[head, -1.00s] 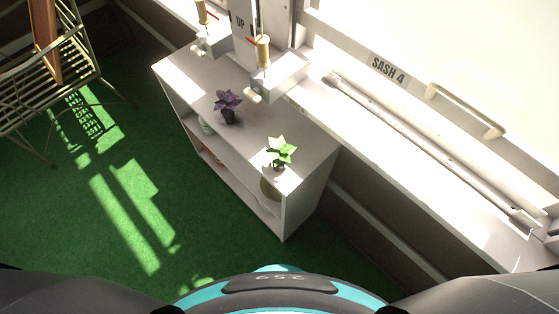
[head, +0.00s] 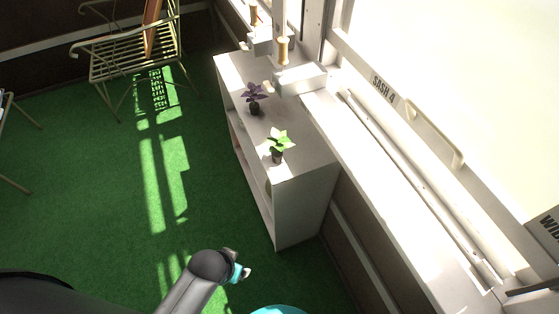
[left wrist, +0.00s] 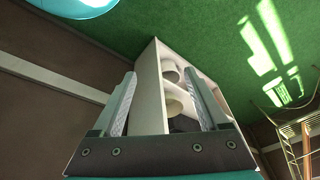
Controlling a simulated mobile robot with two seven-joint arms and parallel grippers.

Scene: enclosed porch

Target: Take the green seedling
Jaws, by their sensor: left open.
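The green seedling (head: 279,142) stands upright in a small dark pot on top of the white shelf unit (head: 305,172), near its front end. A purple seedling (head: 254,96) stands behind it on the same top. My left gripper (head: 244,271) is low over the green floor, in front of and left of the shelf unit, well apart from the seedling. In the left wrist view its two fingers (left wrist: 168,105) are spread and empty, with the shelf unit (left wrist: 150,90) beyond them. The seedling is not visible in that view. My right gripper is not in view.
Two lever boxes with wooden handles (head: 283,50) stand at the back of the shelf top. A window sill (head: 400,200) runs along the right. A metal chair (head: 130,55) stands at the back left. The green floor (head: 100,200) on the left is mostly clear.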

